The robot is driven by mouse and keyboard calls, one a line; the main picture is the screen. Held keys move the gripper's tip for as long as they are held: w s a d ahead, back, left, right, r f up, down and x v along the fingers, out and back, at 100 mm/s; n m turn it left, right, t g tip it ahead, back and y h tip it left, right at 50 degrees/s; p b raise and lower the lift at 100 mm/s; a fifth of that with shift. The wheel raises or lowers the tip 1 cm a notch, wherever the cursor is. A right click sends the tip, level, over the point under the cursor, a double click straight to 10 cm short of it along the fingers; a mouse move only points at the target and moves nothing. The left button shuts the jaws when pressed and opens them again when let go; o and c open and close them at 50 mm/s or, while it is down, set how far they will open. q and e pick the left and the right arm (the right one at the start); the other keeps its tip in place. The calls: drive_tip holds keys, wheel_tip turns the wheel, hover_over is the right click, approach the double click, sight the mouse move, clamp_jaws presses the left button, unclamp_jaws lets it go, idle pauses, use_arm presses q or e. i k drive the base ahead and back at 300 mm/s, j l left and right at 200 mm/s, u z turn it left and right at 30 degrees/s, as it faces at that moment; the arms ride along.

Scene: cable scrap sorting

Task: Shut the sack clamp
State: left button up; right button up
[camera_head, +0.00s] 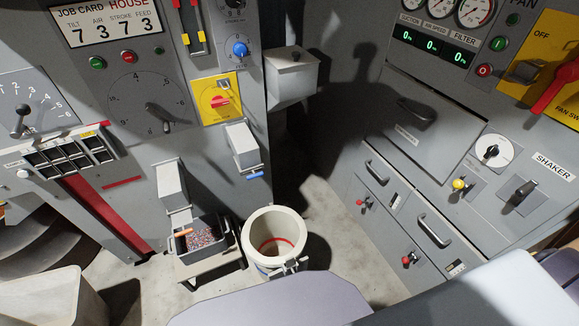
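A pale round sack or drum (253,226) stands open-mouthed on the floor at the lower middle, with a red ring visible inside. A small metal latch (290,266) sits at its front rim and looks like the sack clamp. It is too small to tell for certain whether the latch is open or shut. Neither of my grippers is in view.
A dark bin (214,251) of mixed granules with an orange-handled tool stands on a low stand left of the sack. A spout with a blue handle (255,175) hangs above. Grey control cabinets rise behind and right, with drawer handles (434,231). A pale tub (70,295) is lower left.

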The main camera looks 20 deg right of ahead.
sight(291, 263)
drive_tip(key=k+l+z, duration=0.25)
drive_tip(key=k+l, duration=0.2)
drive_tip(key=k, duration=0.2)
drive_tip(key=k+j+z, duration=0.2)
drive_tip(key=z, duration=0.4)
